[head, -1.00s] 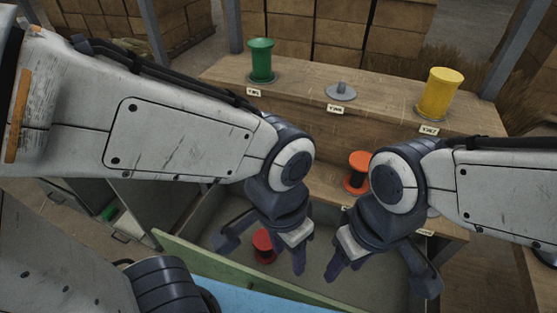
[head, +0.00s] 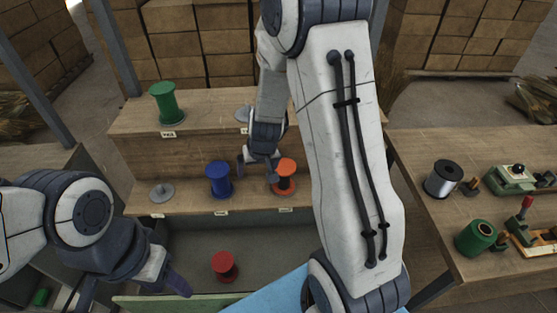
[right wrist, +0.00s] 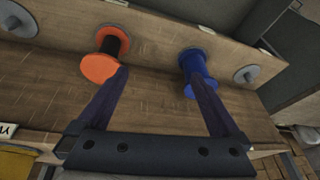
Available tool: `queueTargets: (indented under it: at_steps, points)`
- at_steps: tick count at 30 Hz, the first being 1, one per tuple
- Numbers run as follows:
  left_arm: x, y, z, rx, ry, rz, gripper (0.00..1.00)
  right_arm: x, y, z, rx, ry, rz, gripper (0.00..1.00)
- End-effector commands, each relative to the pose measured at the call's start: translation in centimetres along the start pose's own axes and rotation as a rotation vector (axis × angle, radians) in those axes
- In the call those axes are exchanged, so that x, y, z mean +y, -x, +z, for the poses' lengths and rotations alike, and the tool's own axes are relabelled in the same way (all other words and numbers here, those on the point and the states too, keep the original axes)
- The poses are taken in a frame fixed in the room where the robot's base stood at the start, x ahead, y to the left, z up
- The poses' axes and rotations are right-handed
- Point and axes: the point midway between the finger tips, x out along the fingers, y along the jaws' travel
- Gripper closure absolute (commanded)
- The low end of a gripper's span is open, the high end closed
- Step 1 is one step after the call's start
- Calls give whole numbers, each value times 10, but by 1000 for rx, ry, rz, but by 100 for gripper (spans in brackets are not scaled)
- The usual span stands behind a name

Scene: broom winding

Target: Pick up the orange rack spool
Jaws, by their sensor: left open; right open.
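The orange rack spool (head: 285,177), with orange flanges and a darker core, stands upright on the lower shelf of the wooden rack. My right gripper (head: 257,168) is open and empty, reaching down over this shelf between the orange spool and the blue spool (head: 219,180). In the right wrist view the orange spool (right wrist: 105,56) is at the upper left, by the tip of the left finger; I cannot tell whether they touch. The blue spool (right wrist: 194,72) is by the right finger's tip. My left gripper (head: 133,286) is open and empty at the lower left.
A green spool (head: 167,103) stands on the upper shelf. A bare grey holder (head: 161,191) is left of the blue spool. A red spool (head: 224,266) stands in the bin below. A bench (head: 440,155) with spools and tools is at the right. My right arm hides the rack's right part.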

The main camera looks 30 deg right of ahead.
Motion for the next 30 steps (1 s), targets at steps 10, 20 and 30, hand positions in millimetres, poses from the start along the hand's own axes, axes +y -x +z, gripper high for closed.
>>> queueTargets:
  at_steps: [10, 20, 30]
  points:
    - [1, 15, -1, -1, 0, 0, 50, 100, -41, -20, 62, -186, 146, 0]
    - [0, 5, 0, -1, -1, 0, 50, 104, -77, -24, 64, -183, 143, 0]
    - [1, 12, 0, 0, 0, 0, 50, 109, -118, -29, 61, -183, 143, 0]
